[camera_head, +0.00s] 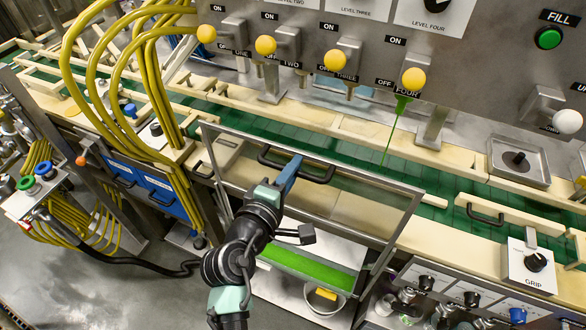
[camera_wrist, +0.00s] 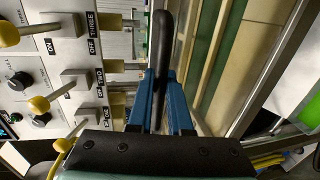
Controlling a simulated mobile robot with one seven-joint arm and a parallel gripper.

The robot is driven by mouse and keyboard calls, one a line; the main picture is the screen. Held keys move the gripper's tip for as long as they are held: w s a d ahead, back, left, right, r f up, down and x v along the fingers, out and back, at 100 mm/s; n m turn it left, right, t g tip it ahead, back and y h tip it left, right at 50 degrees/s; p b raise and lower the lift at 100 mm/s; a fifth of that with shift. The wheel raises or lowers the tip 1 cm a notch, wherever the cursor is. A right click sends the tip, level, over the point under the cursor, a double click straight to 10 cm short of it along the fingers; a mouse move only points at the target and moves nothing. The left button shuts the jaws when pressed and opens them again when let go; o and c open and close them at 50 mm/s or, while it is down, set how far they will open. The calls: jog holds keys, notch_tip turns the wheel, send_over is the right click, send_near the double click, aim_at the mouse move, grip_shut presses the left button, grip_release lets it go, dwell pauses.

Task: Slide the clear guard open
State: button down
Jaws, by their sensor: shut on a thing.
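The clear guard (camera_head: 345,203) is a see-through panel in a thin metal frame, standing in front of the green conveyor. Its black bar handle (camera_head: 318,176) is near the top rail. My gripper (camera_head: 291,171) reaches up from the front and is shut on this handle, left of the guard's middle. In the wrist view the black handle (camera_wrist: 158,40) runs down between the two blue fingers of my gripper (camera_wrist: 168,92). The part of the handle between the fingertips is partly hidden.
Levers with yellow knobs (camera_head: 335,60) line the grey panel (camera_head: 470,50) above the conveyor (camera_head: 345,150). Yellow hoses (camera_head: 150,60) hang at the left. A green tray (camera_head: 310,270) lies below the guard. A white grip-knob box (camera_head: 530,267) stands at the right.

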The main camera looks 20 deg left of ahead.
notch_tip(320, 180, down, 22)
jog(key=b, duration=1.7)
jog(key=shift+r, duration=0.1)
jog(key=c, duration=0.9)
grip_release()
jog(key=shift+o, duration=0.2)
jog(key=s+r+b, duration=0.1)
jog(key=s+r, duration=0.1)
jog(key=s, duration=1)
jog(key=shift+s+a+r, duration=0.25)
jog(key=shift+s+r, duration=0.1)
jog(key=shift+r, duration=0.05)
